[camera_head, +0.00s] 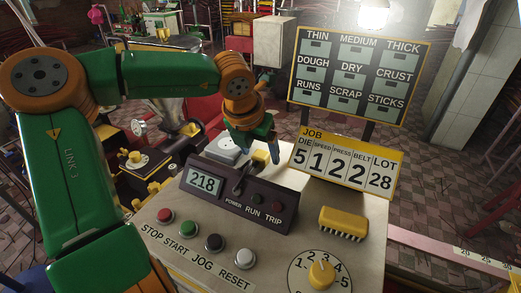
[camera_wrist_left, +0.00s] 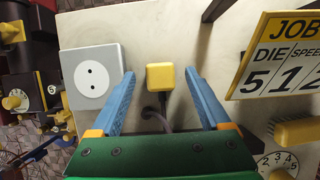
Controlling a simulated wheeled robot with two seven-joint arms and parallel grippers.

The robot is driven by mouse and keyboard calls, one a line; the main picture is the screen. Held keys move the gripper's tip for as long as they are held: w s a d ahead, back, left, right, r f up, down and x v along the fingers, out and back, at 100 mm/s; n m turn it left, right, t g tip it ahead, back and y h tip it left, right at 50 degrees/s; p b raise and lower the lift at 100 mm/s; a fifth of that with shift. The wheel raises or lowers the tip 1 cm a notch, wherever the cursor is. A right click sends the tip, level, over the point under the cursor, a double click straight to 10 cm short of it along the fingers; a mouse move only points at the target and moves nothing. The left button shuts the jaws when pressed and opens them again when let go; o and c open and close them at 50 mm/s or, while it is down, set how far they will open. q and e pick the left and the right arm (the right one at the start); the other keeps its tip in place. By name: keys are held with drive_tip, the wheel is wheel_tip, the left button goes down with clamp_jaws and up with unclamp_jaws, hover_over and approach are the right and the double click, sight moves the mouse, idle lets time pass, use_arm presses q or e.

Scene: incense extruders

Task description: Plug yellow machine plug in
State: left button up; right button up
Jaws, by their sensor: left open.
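The yellow plug (camera_wrist_left: 160,77) stands on the pale panel top, with a dark cable running from it toward my gripper's base. It also shows in the head view (camera_head: 261,157), behind the dark display box. My left gripper (camera_wrist_left: 165,80) is open, its two blue fingers on either side of the plug and apart from it. In the head view the left gripper (camera_head: 260,150) reaches down over the plug. The grey-white socket (camera_wrist_left: 92,77) with two holes lies left of the plug, empty; it also shows in the head view (camera_head: 227,147). My right gripper is not in view.
The display box (camera_head: 240,194) reading 218 stands in front of the plug. The JOB board (camera_head: 346,163) stands close on the right. Buttons, a yellow brush-like block (camera_head: 343,224) and a yellow dial (camera_head: 321,273) are nearer. Bare panel separates socket and plug.

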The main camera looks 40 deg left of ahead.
use_arm(q)
drive_tip(key=shift+w+a+f, duration=0.1)
drive_tip(key=shift+w+f, duration=0.2)
drive_tip(key=shift+f, duration=0.2)
drive_tip(key=shift+s, duration=0.1)
clamp_jaws()
drive_tip(key=shift+r, duration=0.1)
